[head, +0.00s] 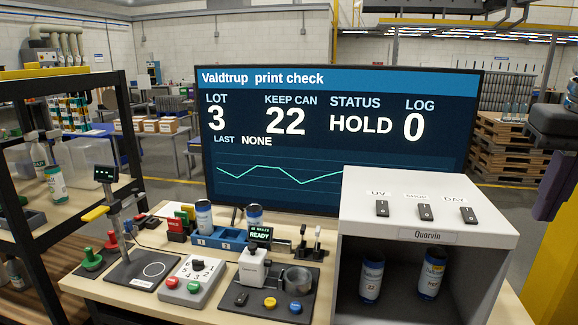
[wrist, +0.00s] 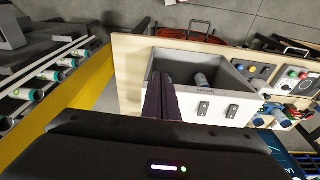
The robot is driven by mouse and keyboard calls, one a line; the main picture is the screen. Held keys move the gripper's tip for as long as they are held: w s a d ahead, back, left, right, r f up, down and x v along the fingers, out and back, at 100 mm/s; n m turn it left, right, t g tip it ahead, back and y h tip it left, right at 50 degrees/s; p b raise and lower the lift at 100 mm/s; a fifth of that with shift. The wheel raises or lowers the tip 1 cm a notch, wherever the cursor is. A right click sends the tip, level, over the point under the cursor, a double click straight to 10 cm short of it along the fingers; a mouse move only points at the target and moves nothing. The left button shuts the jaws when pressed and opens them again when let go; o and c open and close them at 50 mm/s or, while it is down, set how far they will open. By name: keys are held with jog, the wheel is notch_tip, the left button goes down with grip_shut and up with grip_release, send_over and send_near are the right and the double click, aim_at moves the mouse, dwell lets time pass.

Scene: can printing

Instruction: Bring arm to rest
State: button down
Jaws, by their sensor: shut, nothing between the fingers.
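My gripper (wrist: 161,78) shows in the wrist view with its two dark fingers together and nothing between them. The fingers stand in front of the white cabinet (wrist: 242,104) and hide part of it; I cannot tell the gap between them. In the head view, a dark part of my arm shows at the right edge, and the fingers cannot be made out clearly there. The wide dark body of the gripper fills the bottom of the wrist view.
The cabinet labelled Quarvin (head: 420,235) carries three switches, with two cans inside. The bench (head: 130,290) holds a numbered dial box (head: 192,280), a printer-like device (head: 253,268) and a blue can rack (head: 218,240). A screen (head: 330,130) reads HOLD. A dark shelf (head: 60,215) stands left.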

notch_tip(320, 180, down, 7)
jog(key=w+d+m, duration=0.1)
jog(key=w+d, duration=0.1)
jog(key=w, duration=0.1)
jog(key=a+f+t+h, duration=0.1)
jog(key=a+f+t, duration=0.1)
jog(key=a+f, duration=0.6)
jog(key=s+a+f+n+y, duration=0.1)
jog(key=s+a+f, duration=0.3)
jog(key=a, duration=0.6)
jog(key=s+a+f+n+t, duration=0.1)
jog(key=s+a+f+n, duration=0.2)
jog(key=a+f, duration=0.5)
jog(key=shift+s+a+f+n+t+y, duration=0.3)
jog(key=shift+s+a+n+y, duration=0.1)
jog(key=shift+a, duration=0.8)
